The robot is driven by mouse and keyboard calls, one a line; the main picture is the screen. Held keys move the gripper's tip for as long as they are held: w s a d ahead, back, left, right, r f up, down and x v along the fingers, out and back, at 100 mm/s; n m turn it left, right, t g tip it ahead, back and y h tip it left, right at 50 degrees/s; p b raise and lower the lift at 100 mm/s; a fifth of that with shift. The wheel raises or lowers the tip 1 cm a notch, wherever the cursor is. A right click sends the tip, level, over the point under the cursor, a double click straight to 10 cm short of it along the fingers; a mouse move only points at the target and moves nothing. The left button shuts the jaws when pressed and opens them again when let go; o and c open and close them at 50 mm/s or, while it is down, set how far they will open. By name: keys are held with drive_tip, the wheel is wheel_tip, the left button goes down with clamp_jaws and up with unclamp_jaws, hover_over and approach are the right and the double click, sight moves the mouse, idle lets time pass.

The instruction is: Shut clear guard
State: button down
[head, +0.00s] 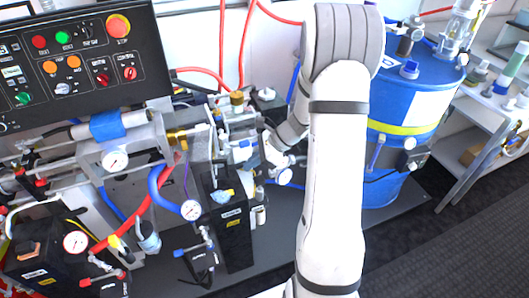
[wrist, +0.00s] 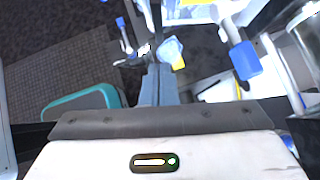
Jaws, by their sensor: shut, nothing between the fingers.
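My gripper (wrist: 158,72) is shut and empty, its two fingers together in the wrist view. In the head view my gripper shows only in part, left of my forearm among the machine's fittings, and its fingertips are hard to make out. I cannot surely pick out the clear guard in the head view. A clear, glassy part (wrist: 308,38) shows at the right edge of the wrist view, apart from the fingers; I cannot tell whether it is the guard. A light blue and yellow piece (wrist: 173,52) appears just beyond the fingertips; contact cannot be told.
A black control panel (head: 85,105) with buttons stands at upper left. Gauges, pipes and hoses crowd the left and middle. A black box (head: 228,235) stands below the fittings. A blue drum (head: 395,155) is right of my arm, then a shelf (head: 470,140). Open floor lies at lower right.

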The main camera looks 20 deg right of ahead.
drive_tip(key=shift+w+a+p, duration=0.2)
drive_tip(key=shift+w+a, duration=0.1)
drive_tip(key=shift+a, duration=0.7)
drive_tip(key=shift+w+a+p, duration=0.15)
drive_tip(key=shift+w+a, duration=0.1)
drive_tip(key=shift+a, duration=0.75)
